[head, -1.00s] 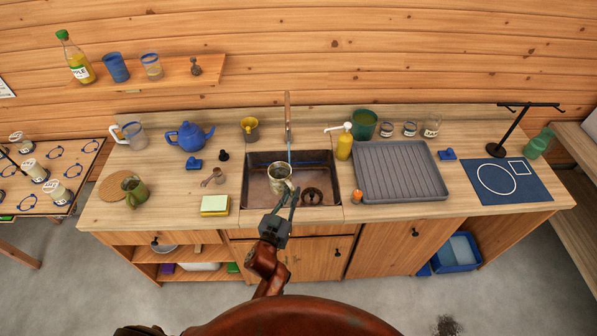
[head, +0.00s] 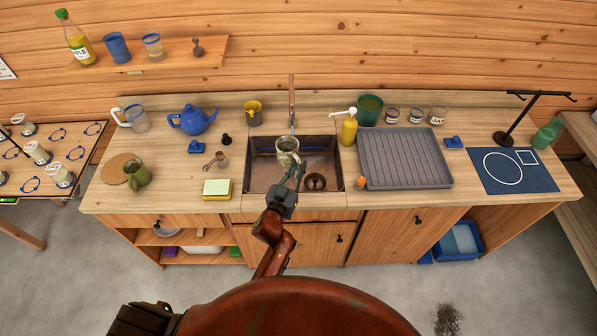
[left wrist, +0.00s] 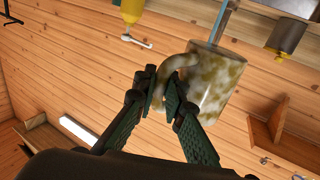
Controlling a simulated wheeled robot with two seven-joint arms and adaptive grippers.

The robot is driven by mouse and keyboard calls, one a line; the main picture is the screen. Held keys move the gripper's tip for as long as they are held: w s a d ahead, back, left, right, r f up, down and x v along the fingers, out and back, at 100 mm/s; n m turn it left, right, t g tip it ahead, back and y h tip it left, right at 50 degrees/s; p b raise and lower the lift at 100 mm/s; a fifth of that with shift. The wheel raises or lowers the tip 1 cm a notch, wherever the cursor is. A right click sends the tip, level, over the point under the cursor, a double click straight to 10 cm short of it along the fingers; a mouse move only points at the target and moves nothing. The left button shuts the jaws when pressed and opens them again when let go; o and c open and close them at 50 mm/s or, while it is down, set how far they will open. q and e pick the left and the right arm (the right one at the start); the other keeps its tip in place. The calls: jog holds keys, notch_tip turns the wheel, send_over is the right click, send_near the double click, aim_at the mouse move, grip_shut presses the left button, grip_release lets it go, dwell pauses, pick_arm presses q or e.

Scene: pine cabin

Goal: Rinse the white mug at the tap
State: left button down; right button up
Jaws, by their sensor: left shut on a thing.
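The white mug (head: 287,147), blotched with olive-brown stains, is held over the sink (head: 310,183). My left gripper (head: 293,180) is shut on its handle. In the left wrist view, which is upside down, the stained mug (left wrist: 218,85) shows close up, with my left gripper's fingers (left wrist: 160,92) at the handle. The tap (head: 292,95) stands behind the sink. A thin bluish stream shows between the tap and the mug in the head view; whether it enters the mug I cannot tell. My right gripper is not in view.
A yellow soap bottle (head: 348,129) and grey drainer tray (head: 405,184) stand right of the sink. A dark round drain piece (head: 315,182) is in the sink.

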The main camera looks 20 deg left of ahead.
pick_arm(q)
jog(key=w+a+f+b, duration=0.1)
jog(key=w+a+b, duration=0.1)
jog(key=w, duration=0.7)
jog(key=shift+w+f+b, duration=0.15)
jog(key=shift+w+b, duration=0.15)
jog(key=shift+b, duration=0.1)
jog(key=shift+s+d, duration=0.1)
dwell(1.6)
jog(key=s+p, duration=0.1)
jog(key=s, duration=0.1)
jog(key=s+d+p, duration=0.1)
jog(key=s, duration=0.1)
jog(key=s+p, duration=0.1)
jog(key=s, duration=0.1)
jog(key=shift+s+d+r+p, duration=0.15)
jog(key=shift+s+r+p, duration=0.05)
jog(key=shift+r+p, duration=0.1)
jog(key=shift+s+f, duration=0.15)
jog(key=shift+s, duration=0.05)
jog(key=shift+f, duration=0.15)
